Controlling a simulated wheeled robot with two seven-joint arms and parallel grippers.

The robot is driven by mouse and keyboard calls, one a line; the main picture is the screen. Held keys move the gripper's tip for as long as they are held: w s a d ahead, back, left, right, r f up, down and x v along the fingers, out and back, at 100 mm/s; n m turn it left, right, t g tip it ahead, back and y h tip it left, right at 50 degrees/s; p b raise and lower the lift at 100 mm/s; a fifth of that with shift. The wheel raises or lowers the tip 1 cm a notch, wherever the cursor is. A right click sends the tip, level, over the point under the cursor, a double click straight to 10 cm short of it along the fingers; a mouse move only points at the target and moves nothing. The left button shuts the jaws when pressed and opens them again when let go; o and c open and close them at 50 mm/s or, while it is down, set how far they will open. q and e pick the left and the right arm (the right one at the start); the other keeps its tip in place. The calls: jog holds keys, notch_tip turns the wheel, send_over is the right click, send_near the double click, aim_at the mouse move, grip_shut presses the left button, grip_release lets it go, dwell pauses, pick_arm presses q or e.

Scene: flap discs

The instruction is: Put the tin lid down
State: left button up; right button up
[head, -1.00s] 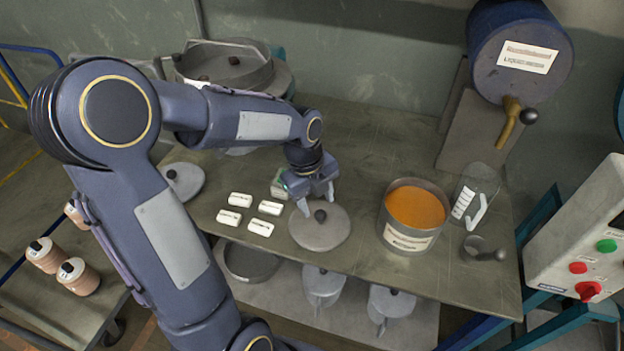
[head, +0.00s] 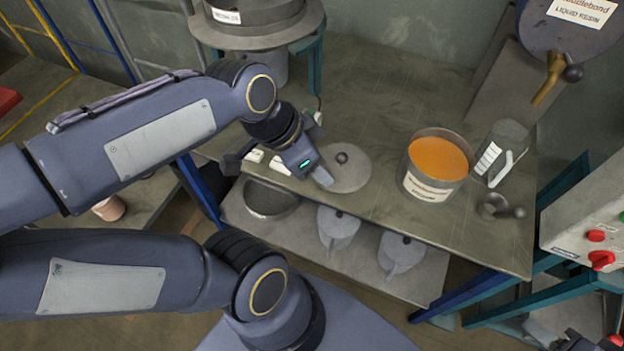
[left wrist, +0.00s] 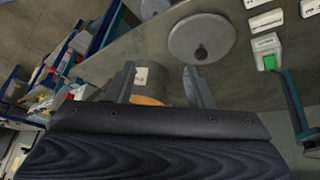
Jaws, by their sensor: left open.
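The tin lid (head: 352,177), a flat grey disc with a dark knob, lies flat on the bench left of the open tin. It also shows in the left wrist view (left wrist: 186,38). The open tin (head: 430,188) holds orange contents; in the left wrist view it (left wrist: 152,74) shows beyond my fingers. My left gripper (head: 278,170) is open and empty, at the bench's front edge, left of the lid. One fingertip is near the lid's left rim in the head view; the wrist view shows the lid outside the jaws. A dark part at the bottom right may be my right gripper (head: 588,342).
White labelled blocks (head: 280,165) lie behind my left gripper. A control box (head: 570,240) stands at right.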

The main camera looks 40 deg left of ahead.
pick_arm(q)
jog(key=shift+s+d+f+n+t+h, duration=0.1)
jog(key=shift+s+d+f+n+t, duration=0.2)
jog(key=shift+s+n, duration=0.6)
jog(key=shift+s+d+f+n+t+h, duration=0.1)
jog(key=shift+s+d+f+n, duration=0.2)
jog(key=shift+n, duration=1.15)
jog(key=shift+s+d+f+n+t+h, duration=0.15)
jog(key=shift+s+d+n, duration=0.35)
jog(key=shift+n, duration=0.65)
